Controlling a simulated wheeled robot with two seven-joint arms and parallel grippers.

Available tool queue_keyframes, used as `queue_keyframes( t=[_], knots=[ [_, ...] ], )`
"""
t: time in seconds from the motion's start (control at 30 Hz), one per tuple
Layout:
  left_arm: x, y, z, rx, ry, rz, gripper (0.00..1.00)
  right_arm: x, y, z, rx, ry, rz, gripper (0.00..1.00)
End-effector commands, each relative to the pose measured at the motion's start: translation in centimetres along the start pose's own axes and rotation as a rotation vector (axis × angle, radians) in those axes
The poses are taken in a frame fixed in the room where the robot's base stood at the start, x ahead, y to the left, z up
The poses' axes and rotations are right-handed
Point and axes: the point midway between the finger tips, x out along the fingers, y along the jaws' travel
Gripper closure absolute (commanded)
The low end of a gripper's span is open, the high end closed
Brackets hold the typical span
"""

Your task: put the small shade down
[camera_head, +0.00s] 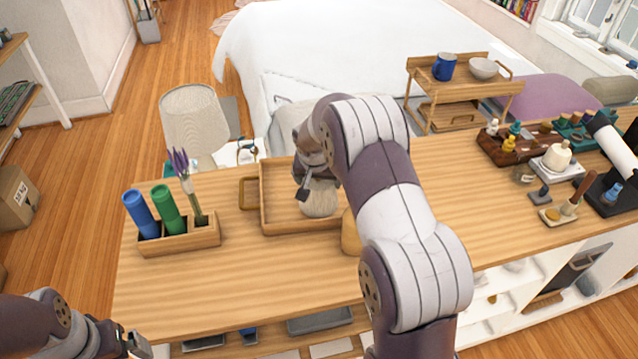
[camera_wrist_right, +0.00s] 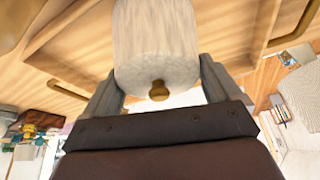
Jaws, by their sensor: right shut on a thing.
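The small shade (camera_head: 321,199) is a pale, mottled, rounded piece; in the right wrist view the shade (camera_wrist_right: 156,42) shows a small brass knob at its end. My right gripper (camera_head: 306,187) is shut on it, with one finger on each side in the right wrist view (camera_wrist_right: 158,82). The shade is over the right part of a wooden tray (camera_head: 283,228) on the long wooden counter. I cannot tell whether it touches the tray floor. My arm hides part of the tray. My left gripper (camera_head: 136,346) is at the bottom left, partly cut off, away from the shade.
A yellowish object (camera_head: 351,233) sits beside the tray, partly behind my arm. Boards and small items fill the counter's right end. The counter's front left is clear.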

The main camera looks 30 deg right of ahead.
Motion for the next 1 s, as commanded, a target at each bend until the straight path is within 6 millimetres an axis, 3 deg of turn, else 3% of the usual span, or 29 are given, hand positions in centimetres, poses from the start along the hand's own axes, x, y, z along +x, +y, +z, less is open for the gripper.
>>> queue_keyframes(
  t=[0.13, 0.63, 0.67, 0.9, 1.0],
  knots=[
    [-0.3, 0.0, 0.0, 0.0, 0.0, 0.0, 0.0, 1.9, 0.0, 0.8, 0.001, -0.001, 0.0, 0.39],
    [0.9, 0.0, 0.1, 0.0, 0.0, 0.0, 0.0, 2.8, 0.0, 1.2, 0.001, 0.0, 0.0, 0.39],
    [0.7, 0.0, 0.1, 0.0, 0.0, 0.0, 0.0, 2.7, 0.0, 1.1, 0.001, 0.0, 0.0, 0.0],
    [0.6, 0.0, 0.1, 0.0, 0.0, 0.0, 0.0, 2.5, 0.0, 1.0, 0.0, 0.0, 0.0, 0.0],
    [-0.4, 0.0, 0.0, 0.0, 0.0, 0.0, 0.0, 1.6, 0.0, 0.7, 0.001, 0.0, 0.0, 0.0]
  ],
)
